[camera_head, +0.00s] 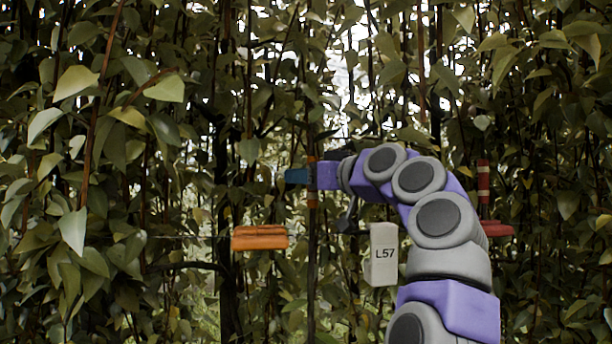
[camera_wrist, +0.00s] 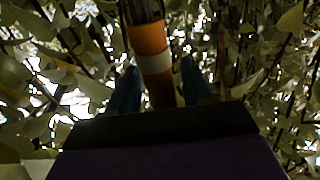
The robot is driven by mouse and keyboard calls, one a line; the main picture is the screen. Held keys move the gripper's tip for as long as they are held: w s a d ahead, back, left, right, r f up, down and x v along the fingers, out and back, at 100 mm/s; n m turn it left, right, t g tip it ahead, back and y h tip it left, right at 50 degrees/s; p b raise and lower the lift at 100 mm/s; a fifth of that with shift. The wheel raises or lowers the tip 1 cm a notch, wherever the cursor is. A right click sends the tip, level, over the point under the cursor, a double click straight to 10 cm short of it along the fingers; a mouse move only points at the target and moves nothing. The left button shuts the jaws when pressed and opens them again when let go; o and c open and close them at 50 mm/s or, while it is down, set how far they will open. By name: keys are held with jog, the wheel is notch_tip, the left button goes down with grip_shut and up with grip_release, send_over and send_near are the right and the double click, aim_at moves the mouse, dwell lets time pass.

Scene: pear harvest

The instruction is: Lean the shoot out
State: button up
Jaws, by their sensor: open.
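An upright shoot with orange and white bands (camera_wrist: 152,50) stands between the two blue fingers of my gripper (camera_wrist: 160,88) in the wrist view. The fingers are open, one on each side of the shoot, with a visible gap on the right. I cannot tell whether the left finger touches it. In the head view, my gripper (camera_head: 298,176) reaches left across the shoot (camera_head: 312,203), with its blue fingertips showing just left of it. The gripper hides part of the bands there.
An orange block-like object (camera_head: 260,238) shows left of the shoot. A red-and-white banded stem (camera_head: 484,182) and a red object (camera_head: 496,229) show at right. Dense leaves (camera_head: 95,130) crowd both sides.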

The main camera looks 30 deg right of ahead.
jog(key=shift+a, duration=0.1)
grip_shut()
dwell(0.3)
